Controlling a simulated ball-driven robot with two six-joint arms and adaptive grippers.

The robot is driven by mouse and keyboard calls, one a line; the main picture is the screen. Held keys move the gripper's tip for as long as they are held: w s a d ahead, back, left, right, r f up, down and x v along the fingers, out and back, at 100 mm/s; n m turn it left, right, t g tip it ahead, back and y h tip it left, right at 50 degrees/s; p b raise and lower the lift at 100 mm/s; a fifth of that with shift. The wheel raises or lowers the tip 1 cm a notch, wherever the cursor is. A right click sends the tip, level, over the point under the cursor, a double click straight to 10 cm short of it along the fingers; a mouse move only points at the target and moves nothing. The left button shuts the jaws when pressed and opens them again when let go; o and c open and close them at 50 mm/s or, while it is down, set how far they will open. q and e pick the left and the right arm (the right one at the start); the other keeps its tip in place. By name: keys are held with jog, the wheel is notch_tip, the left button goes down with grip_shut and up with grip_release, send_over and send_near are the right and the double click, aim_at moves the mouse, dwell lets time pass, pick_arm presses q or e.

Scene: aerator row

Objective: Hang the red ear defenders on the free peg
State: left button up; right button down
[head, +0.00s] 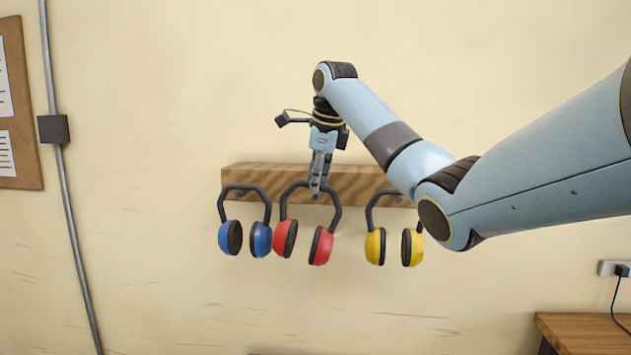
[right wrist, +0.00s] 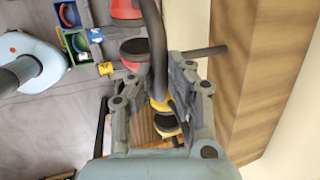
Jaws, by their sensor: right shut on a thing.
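The red ear defenders (head: 321,246) hang with cups down and dark band up, in front of the wooden rail, between the blue and yellow pairs. My right gripper (head: 317,189) comes down from above and is shut on the top of their band. In the right wrist view the dark band (right wrist: 156,40) runs between the fingers (right wrist: 160,78), with a red cup (right wrist: 126,8) at the top edge. A dark peg (right wrist: 205,52) sticks out from the rail close to the band. I cannot tell whether the band rests on it. My left gripper is not in view.
The wooden rail (head: 350,180) is fixed to the wall. The blue ear defenders (head: 261,239) hang close on the left, the yellow ones (head: 374,246) on the right, partly behind my arm. A wooden table (head: 585,333) stands at lower right.

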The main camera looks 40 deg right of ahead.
aim_at(319, 195)
jog(key=shift+w+d, duration=1.05)
jog(key=shift+d, duration=0.25)
jog(key=shift+w+d+f, duration=0.2)
jog(key=shift+d+f, duration=0.05)
jog(key=shift+f, duration=0.15)
jog(key=shift+w+d+f, duration=0.15)
jog(key=shift+d+f, duration=0.05)
jog(key=shift+f, duration=0.2)
